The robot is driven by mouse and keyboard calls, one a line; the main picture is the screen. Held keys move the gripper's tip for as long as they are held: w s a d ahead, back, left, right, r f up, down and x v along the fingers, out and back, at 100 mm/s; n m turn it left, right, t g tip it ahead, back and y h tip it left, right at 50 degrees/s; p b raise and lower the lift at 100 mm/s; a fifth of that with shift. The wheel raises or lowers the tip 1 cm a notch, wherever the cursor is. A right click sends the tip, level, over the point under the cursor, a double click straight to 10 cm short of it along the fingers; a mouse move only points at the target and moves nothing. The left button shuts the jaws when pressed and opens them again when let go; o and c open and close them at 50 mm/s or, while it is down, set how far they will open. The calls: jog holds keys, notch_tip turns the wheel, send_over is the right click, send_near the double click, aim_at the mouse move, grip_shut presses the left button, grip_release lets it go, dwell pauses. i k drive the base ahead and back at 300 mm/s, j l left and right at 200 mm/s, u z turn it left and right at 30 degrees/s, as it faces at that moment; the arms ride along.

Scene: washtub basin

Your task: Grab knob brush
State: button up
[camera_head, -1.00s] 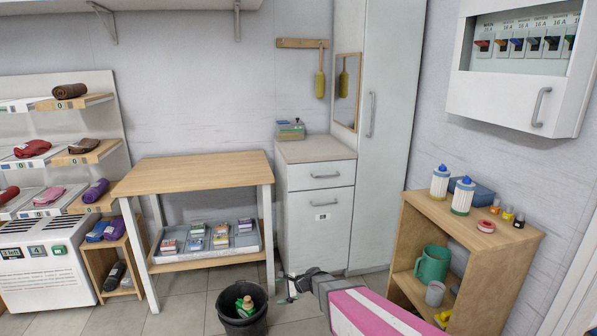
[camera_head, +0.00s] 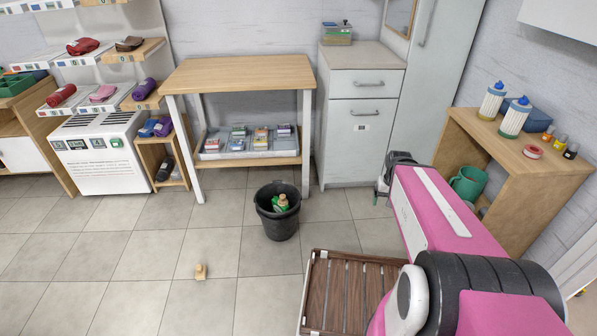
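A small tan wooden object with a knob-like top (camera_head: 201,271) stands alone on the tiled floor, left of and in front of the black bucket. It looks like the knob brush, but it is too small to make out bristles. My gripper (camera_head: 380,193) is at the far end of my pink arm, in front of the white cabinet and well to the right of the small object. Its fingers are small and partly hidden by the wrist, so their opening does not show.
A black bucket (camera_head: 277,224) holding green and tan items stands mid-floor. A slatted dark wooden rack (camera_head: 318,290) lies low beside my arm. A wooden table (camera_head: 240,73), white cabinet (camera_head: 360,150) and wooden shelf (camera_head: 475,135) line the back and right. Floor at the left is open.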

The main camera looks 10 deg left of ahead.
aim_at(200, 270)
jog(key=k+l, duration=0.35)
jog(key=k+j+u, duration=0.1)
jog(key=u, duration=1.85)
